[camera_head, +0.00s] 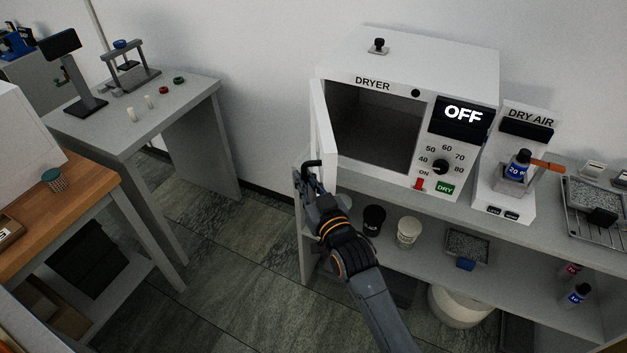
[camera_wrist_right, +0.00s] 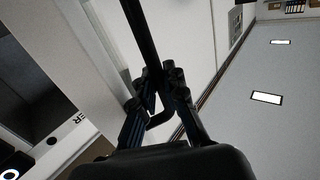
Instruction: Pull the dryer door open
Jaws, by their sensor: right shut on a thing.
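The white dryer (camera_head: 409,60) stands on the grey bench with its front opening showing a dark, empty-looking chamber (camera_head: 372,125). Its door (camera_head: 324,130) is swung out at the left side of the opening and is seen nearly edge-on. The black door handle (camera_head: 313,163) is at the door's lower outer edge. My right gripper (camera_head: 311,174) is shut on the handle. In the right wrist view the fingers (camera_wrist_right: 160,85) close around the black handle bar (camera_wrist_right: 140,32), beside the white door (camera_wrist_right: 100,62). My left gripper is in neither view.
A dry air unit (camera_head: 507,165) holding a blue-labelled bottle stands right of the dryer. Cups (camera_head: 409,232) and a tray are on the shelf below. A grey table (camera_head: 130,118) stands at left. Open floor (camera_head: 225,240) lies between the furniture.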

